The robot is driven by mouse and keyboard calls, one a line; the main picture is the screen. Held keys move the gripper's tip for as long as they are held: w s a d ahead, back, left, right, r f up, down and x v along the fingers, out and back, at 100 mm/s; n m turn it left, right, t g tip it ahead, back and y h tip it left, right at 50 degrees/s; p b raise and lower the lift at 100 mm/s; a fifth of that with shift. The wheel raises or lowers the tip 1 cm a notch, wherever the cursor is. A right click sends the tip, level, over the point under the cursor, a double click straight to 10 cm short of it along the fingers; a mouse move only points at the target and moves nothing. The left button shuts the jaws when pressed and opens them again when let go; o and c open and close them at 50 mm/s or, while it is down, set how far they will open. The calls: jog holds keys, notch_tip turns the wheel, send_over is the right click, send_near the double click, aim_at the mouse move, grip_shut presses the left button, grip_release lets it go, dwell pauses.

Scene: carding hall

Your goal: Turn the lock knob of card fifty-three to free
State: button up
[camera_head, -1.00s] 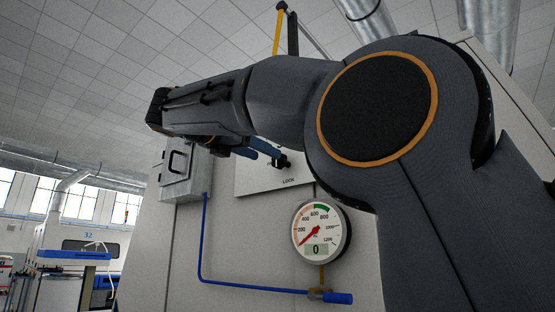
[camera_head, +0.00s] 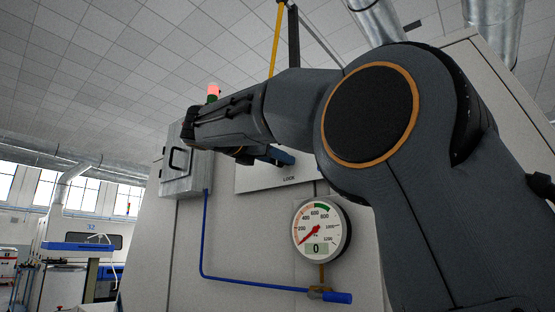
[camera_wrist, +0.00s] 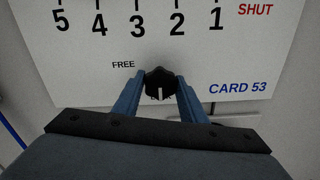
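The lock knob (camera_wrist: 160,83) is a small black knob with a white pointer line on the white panel of card 53 (camera_wrist: 237,88). Its pointer line stands upright in the wrist view, and the word FREE (camera_wrist: 123,64) is to its upper left. My gripper (camera_wrist: 160,80) has its two blue fingers apart, one on each side of the knob; firm contact is not clear. In the head view my gripper (camera_head: 280,156) is at the panel (camera_head: 262,183), above the word LOCK (camera_head: 289,180), and the knob is hidden there.
A round gauge (camera_head: 321,230) reading 0 is below the panel, with a blue pipe (camera_head: 245,285) and blue-handled valve (camera_head: 337,297). A grey box (camera_head: 186,185) is to the left. Numbers 5 to 1 and SHUT (camera_wrist: 255,9) run above the knob.

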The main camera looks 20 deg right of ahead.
jog(key=c, duration=0.5)
jog(key=shift+c, duration=0.2)
jog(key=shift+m, duration=0.4)
jog(key=m+b, duration=0.2)
jog(key=m, duration=0.2)
jog(key=shift+f+m, duration=0.1)
jog(key=shift+m, duration=0.2)
jog(key=m+b, duration=0.3)
jog(key=m, duration=0.3)
jog(key=m+b, duration=0.3)
jog(key=m, duration=0.3)
jog(key=shift+w+m, duration=0.1)
jog(key=shift+m, duration=0.2)
jog(key=m+b, duration=0.2)
jog(key=m, duration=0.3)
jog(key=shift+m+b, duration=0.3)
jog(key=shift+m, duration=0.1)
